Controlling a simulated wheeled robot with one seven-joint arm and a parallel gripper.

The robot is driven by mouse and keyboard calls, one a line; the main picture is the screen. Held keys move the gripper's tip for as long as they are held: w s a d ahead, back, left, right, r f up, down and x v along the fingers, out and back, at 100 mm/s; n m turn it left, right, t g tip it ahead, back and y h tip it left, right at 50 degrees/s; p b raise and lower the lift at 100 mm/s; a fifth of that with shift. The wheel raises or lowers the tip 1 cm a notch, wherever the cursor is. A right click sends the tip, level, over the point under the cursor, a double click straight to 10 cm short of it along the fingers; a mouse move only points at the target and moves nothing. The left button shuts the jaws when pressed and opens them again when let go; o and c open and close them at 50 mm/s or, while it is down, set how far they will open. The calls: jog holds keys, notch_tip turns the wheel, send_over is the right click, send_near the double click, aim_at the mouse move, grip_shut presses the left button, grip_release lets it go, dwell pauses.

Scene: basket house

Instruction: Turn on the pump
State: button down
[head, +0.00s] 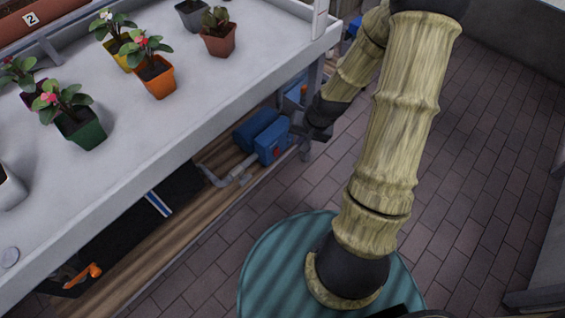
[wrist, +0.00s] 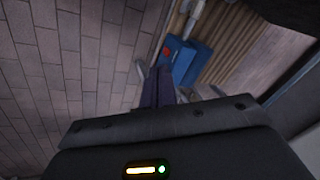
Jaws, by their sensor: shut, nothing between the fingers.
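The pump is a blue box (head: 270,142) with a red button (head: 277,152) on its front, low under the white table. Grey pipe leads from it. In the wrist view the pump (wrist: 180,62) lies just beyond the fingertips, and its red button (wrist: 166,52) shows up and right of them. My gripper (wrist: 154,72) is shut and empty, with its dark fingers pointing toward the pump. In the head view my gripper (head: 316,132) is beside the pump's right end, near a table leg. Whether it touches the pump I cannot tell.
The white table (head: 190,110) above carries several potted plants. A wooden lower shelf (head: 190,225) holds the pump, a dark tray and an orange-handled tool (head: 88,274). The tiled floor (head: 470,190) to the right is clear.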

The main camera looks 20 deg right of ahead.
aim_at(277, 152)
jog(key=w+d+f+m+t+b, duration=0.1)
jog(key=w+f+m+b, duration=0.1)
jog(key=f+b, duration=0.4)
jog(key=w+d+f+m+t+y+b, duration=0.1)
jog(key=w+d+f+m+t+b, duration=0.1)
jog(key=f+b, duration=0.4)
jog(key=w+d+f+m+t+y+b, duration=0.1)
jog(key=f+b, duration=0.5)
jog(key=f, duration=0.7)
jog(key=shift+w+d+m, duration=0.35)
jog(key=shift+w+m, duration=0.4)
jog(key=shift+m, duration=0.05)
jog(key=shift+t, duration=0.3)
jog(key=w+a+r+b+x, duration=0.1)
jog(key=b+x, duration=0.7)
jog(key=x, duration=0.5)
jog(key=shift+w+r, duration=0.25)
jog(key=shift+r, duration=0.15)
jog(key=shift+a, duration=0.15)
